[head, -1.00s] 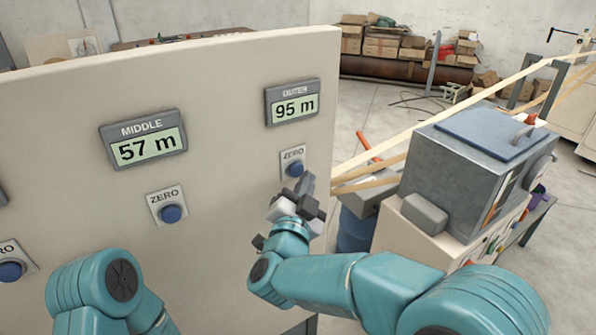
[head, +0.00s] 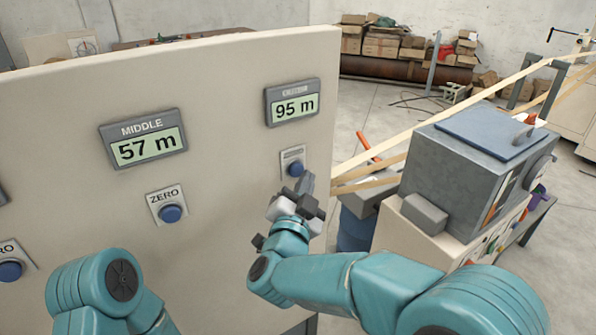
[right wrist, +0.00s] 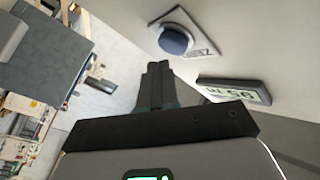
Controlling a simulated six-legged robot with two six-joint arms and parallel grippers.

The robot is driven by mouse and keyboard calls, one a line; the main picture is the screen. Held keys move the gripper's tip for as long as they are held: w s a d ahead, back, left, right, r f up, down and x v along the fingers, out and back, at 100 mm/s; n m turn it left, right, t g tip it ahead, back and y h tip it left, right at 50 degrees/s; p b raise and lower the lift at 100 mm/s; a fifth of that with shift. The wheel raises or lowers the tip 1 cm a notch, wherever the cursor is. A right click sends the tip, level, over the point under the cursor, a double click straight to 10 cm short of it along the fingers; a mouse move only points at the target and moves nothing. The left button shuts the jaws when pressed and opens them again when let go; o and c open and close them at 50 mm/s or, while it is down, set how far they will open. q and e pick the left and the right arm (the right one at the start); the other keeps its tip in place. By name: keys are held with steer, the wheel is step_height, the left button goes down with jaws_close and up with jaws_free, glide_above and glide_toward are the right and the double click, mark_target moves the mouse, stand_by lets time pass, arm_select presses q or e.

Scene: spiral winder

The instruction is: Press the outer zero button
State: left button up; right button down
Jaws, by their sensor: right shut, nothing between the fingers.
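The outer zero button (head: 295,169) is a round blue button on a pale plate, below the outer display (head: 292,103), which reads 95 m. My right gripper (head: 308,184) is shut and empty, just below and right of the button in the head view. In the right wrist view the button (right wrist: 175,40) sits just above and right of my closed fingertips (right wrist: 158,67), with a small gap showing in the picture. I cannot tell whether they touch. My left arm shows at the lower left of the head view, but its gripper does not.
The beige panel (head: 230,200) also bears the middle display (head: 143,139), reading 57 m, and its zero button (head: 171,213). A grey machine box (head: 460,170) stands to the right. Pale strips (head: 440,116) run past the panel's right edge.

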steer(key=shift+w+a, duration=0.2)
steer(key=shift+w, duration=0.1)
steer(key=shift+w+a, duration=0.25)
steer(key=shift+w, duration=0.05)
stand_by(0.7)
stand_by(0.4)
steer(key=shift+s+d+b, duration=0.5)
steer(key=shift+s+b, duration=0.2)
steer(key=shift+b, duration=0.1)
steer(key=s+d+b, duration=0.1)
steer(key=s, duration=0.1)
steer(key=s+d+b, duration=0.2)
